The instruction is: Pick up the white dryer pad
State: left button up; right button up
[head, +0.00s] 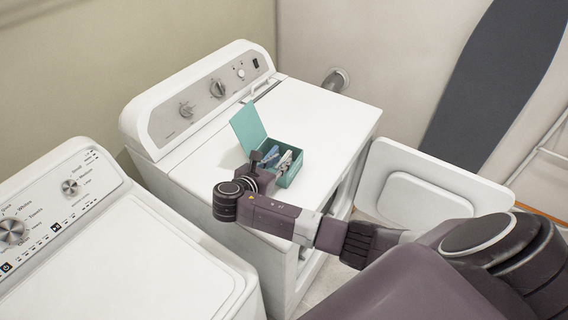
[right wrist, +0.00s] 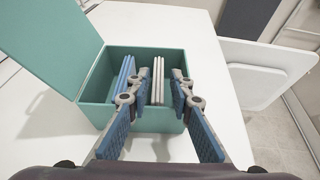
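A teal box (head: 290,175) with its lid open stands on top of the white dryer. It also shows in the right wrist view (right wrist: 150,118). White dryer pads (right wrist: 158,72) stand upright in it, beside blue pads (right wrist: 125,76) on their left. In the head view the white pads (head: 286,161) are small and partly hidden. My right gripper (right wrist: 161,86) is open at the box, its blue-padded fingers to the left and right of the white pads. The left finger is between the blue and white pads. I cannot tell whether the fingers touch the pads. My left gripper is not in view.
The open lid (head: 248,128) rises at the box's left. The dryer top (head: 318,110) is clear around the box. The dryer door (head: 425,190) hangs open at the right. A washer (head: 130,265) stands at the left, and a dark ironing board (head: 500,80) leans on the wall.

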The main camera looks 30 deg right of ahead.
aim_at(285, 157)
jog(key=shift+w+d+f+p, duration=0.15)
jog(key=shift+w+d+p, duration=0.35)
jog(key=shift+d, duration=0.25)
jog(key=shift+x, duration=1.1)
jog(key=shift+w+d+f, duration=0.25)
jog(key=shift+d+f, duration=0.05)
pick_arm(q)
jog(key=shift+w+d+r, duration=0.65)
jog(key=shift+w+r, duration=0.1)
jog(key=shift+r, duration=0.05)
pick_arm(e)
jog(key=shift+a, duration=0.1)
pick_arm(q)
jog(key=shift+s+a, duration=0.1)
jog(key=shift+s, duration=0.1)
pick_arm(e)
jog(key=c, duration=0.5)
